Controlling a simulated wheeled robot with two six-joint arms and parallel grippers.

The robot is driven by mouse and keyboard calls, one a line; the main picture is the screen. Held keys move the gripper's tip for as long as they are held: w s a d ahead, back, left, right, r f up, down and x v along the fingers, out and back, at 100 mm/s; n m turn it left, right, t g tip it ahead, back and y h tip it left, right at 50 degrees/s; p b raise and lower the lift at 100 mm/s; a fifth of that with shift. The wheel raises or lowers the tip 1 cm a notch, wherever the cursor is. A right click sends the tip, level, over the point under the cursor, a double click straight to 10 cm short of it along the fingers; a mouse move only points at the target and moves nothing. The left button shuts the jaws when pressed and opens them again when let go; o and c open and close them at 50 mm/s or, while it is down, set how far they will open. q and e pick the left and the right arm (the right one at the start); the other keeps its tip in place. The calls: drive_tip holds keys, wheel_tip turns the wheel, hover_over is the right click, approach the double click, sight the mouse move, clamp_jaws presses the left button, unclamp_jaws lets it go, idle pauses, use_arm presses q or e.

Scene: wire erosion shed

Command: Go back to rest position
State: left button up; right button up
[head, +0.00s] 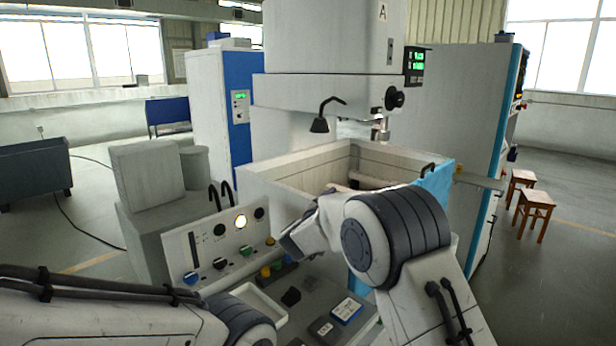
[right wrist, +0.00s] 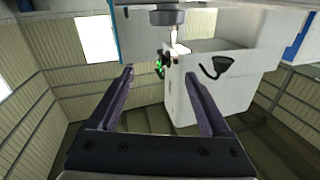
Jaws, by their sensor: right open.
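My right arm reaches in from the right in the head view and bends in front of the machine's tank (head: 285,178). Its gripper cannot be made out there. In the right wrist view my right gripper (right wrist: 159,74) has its two dark fingers spread wide with nothing between them. The machine's column and small lamp (right wrist: 224,66) lie beyond the fingers, apart from them. My left arm lies low across the bottom left of the head view. My left gripper is out of view.
A control panel (head: 217,248) with knobs and a lit lamp stands between my arms. A shelf below it bears a white tray (head: 262,308), a blue-labelled box (head: 346,310) and dark blocks. Wooden stools (head: 535,205) stand at the right on open floor.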

drive_tip(key=s+d+f+n+g+y, duration=0.2)
drive_tip(key=s+d+f+g+y, duration=0.3)
drive_tip(key=s, duration=0.7)
drive_tip(key=s+d+f+n+g+y, duration=0.1)
drive_tip(key=s+f+n+g, duration=0.25)
drive_tip(key=s+f, duration=0.6)
drive_tip(key=s+d+f+n+g+y, duration=0.25)
drive_tip(key=s+d+f+g, duration=0.2)
drive_tip(key=s, duration=1.05)
drive_tip(key=s+a+r+n+g+y, duration=0.1)
drive_tip(key=s+a+r+n, duration=0.5)
drive_tip(key=s+a, duration=0.7)
drive_tip(key=shift+s+a+r+g, duration=0.2)
drive_tip(key=shift+s+a+g, duration=0.2)
drive_tip(key=shift+a+g, duration=0.5)
